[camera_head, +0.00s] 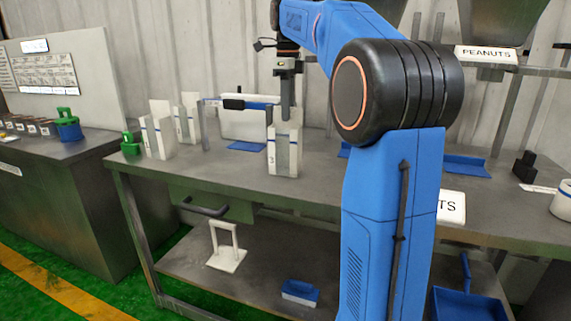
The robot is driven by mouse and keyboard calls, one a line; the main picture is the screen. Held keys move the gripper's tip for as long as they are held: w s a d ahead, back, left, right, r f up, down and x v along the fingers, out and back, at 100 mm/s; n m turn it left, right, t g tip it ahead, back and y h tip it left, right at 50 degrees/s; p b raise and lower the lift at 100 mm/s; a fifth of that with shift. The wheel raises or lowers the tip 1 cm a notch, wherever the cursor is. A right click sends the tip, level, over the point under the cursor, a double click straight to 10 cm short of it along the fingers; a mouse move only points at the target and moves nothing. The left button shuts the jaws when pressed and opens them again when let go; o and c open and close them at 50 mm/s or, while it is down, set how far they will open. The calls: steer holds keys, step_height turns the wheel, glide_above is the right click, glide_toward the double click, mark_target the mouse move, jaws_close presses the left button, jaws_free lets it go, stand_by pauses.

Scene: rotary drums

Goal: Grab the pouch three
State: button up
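Several white pouch-like items with grey stripes stand upright on the metal table (225,180). One pouch (284,155) stands near the table's front edge, below my gripper (286,112). My gripper points down, and its fingers overlap the top of this pouch in the picture. I cannot tell whether they touch or grip it. Two more pouches stand to the left, a front one (158,138) and a rear one (186,124).
A white panel with a blue-black top bar (248,120) stands behind. Blue trays (246,146) lie on the table. A green-handled item (130,145) sits at its left end. My arm hides the table's middle right.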

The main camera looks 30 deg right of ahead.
mark_target(288, 136)
step_height(288, 136, down, 8)
steer(key=shift+s+f, duration=0.15)
steer(key=shift+f, duration=0.1)
stand_by(0.4)
steer(key=shift+c, duration=0.3)
jaws_close()
stand_by(1.0)
